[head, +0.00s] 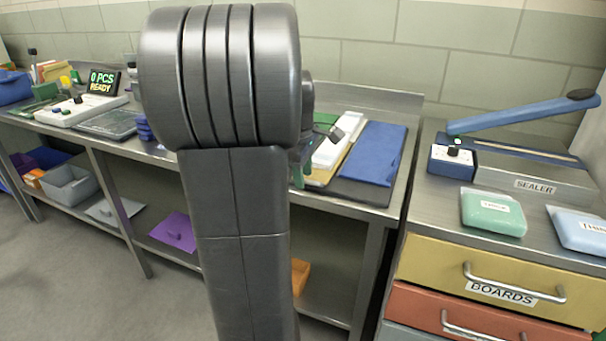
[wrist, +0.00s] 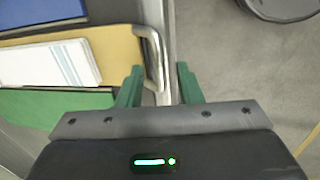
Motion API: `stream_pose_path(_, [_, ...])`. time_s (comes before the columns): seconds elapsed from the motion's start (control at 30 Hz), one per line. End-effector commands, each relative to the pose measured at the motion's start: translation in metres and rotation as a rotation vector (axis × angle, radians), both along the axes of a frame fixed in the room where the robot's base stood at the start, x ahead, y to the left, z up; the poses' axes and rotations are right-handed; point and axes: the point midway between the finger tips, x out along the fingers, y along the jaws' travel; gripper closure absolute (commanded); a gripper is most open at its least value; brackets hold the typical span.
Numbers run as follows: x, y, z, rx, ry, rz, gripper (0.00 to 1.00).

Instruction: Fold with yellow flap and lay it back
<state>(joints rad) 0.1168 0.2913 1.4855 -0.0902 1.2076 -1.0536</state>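The yellow flap (wrist: 112,45) lies flat, with a metal bar handle (wrist: 152,45) at its front end. A white striped item (wrist: 50,64) lies partly over it. A blue flap (head: 372,153) and a green flap (wrist: 50,103) lie on either side; in the head view the yellow flap (head: 318,178) is mostly hidden by my arm. My gripper (wrist: 159,68) is open in the wrist view, its green fingers on either side of the handle's near part. I cannot tell whether they touch it.
The bench's front edge (wrist: 170,30) runs beside the handle, with floor beyond. A sealer (head: 530,170) and a drawer cabinet (head: 490,285) stand at right. A control box (head: 85,108) and display (head: 103,80) stand at left. My arm blocks the middle of the head view.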

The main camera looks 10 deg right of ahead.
Motion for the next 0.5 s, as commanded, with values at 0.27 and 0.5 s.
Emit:
stream_pose_path(0.27, [0.0001,-0.0002,-0.0008,0.000,0.000,0.000,0.71])
stream_pose_path(0.5, [0.0001,-0.0001,-0.0007,0.000,0.000,0.000,1.00])
